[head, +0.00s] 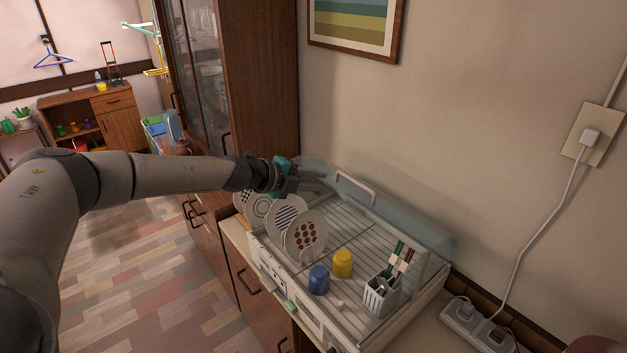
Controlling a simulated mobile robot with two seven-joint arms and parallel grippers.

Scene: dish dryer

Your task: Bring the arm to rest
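My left arm comes in from the left. Its gripper (304,184) is over the back left part of the dish dryer (262,262), above and behind the standing plates. I cannot make out clearly whether its fingers are apart, and I see nothing held in it. Several plates stand upright in the rack, among them one with brown dots (305,236) and one with dark stripes (284,212). A blue cup (319,280) and a yellow cup (343,263) are upside down in the dryer. My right gripper is not in view.
A white utensil holder (380,296) with chopsticks stands at the dryer's right. The clear lid (400,222) is raised at the back. A tall brown cabinet (262,80) stands behind my gripper. A power strip (475,325) lies right of the dryer. Floor at the left is clear.

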